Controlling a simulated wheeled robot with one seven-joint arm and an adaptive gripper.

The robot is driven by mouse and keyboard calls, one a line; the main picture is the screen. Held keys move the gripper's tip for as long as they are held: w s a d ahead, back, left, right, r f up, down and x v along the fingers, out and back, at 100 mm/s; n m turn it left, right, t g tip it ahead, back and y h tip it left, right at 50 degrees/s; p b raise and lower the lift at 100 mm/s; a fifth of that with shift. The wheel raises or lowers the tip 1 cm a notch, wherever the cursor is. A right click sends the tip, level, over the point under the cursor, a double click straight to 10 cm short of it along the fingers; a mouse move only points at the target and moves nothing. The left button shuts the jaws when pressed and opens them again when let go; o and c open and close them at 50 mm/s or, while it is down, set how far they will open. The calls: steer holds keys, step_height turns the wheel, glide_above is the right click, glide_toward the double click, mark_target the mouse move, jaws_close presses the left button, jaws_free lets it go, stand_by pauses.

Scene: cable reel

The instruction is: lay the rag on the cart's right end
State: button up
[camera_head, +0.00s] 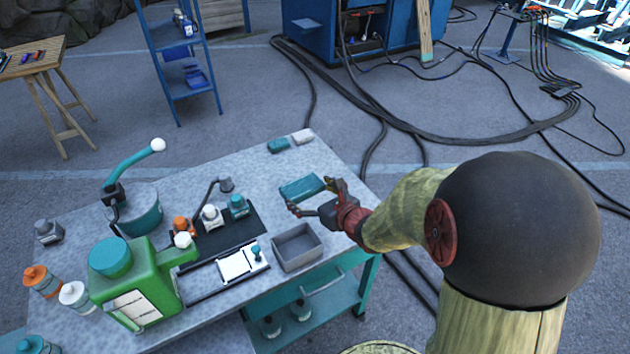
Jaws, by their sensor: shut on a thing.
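The rag (300,187) is a flat teal piece at the right part of the grey cart top (258,180). My gripper (309,196) reaches in from the right, low over the cart's right end, with its fingers set wide around the rag's near right side. It is shut on the rag. Whether the rag touches the cart top or is held just above it, I cannot tell. The finger contact is too small to see clearly.
A grey open bin (297,247) stands just in front of my gripper. A green jug (135,290), a teal pot (138,212) and several bottles crowd the left.

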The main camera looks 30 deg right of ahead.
steer(key=shift+s+d+f+m+h, duration=0.15)
steer(key=shift+s+d+m+h, duration=0.1)
steer(key=shift+s+d, duration=0.3)
steer(key=shift+s+d+f+m+h, duration=0.15)
steer(key=shift+s+d+h, duration=0.15)
steer(key=shift+d, duration=0.4)
steer(key=shift+w+d+f+b, duration=0.1)
steer(key=shift+d+b, duration=0.2)
steer(key=shift+d, duration=0.05)
steer(key=b, duration=0.4)
glide_above(329, 198)
steer(key=f, duration=0.8)
steer(key=shift+s+a+f, duration=0.25)
steer(key=shift+a+f, duration=0.05)
steer(key=shift+f, duration=0.05)
steer(key=shift+w+d+f, duration=0.15)
steer(key=shift+f, duration=0.15)
steer(key=shift+w+d+f+b, duration=0.15)
steer(key=shift+f+b, duration=0.95)
steer(key=shift+f, duration=0.55)
steer(key=shift+f, duration=0.2)
steer(key=o, duration=0.9)
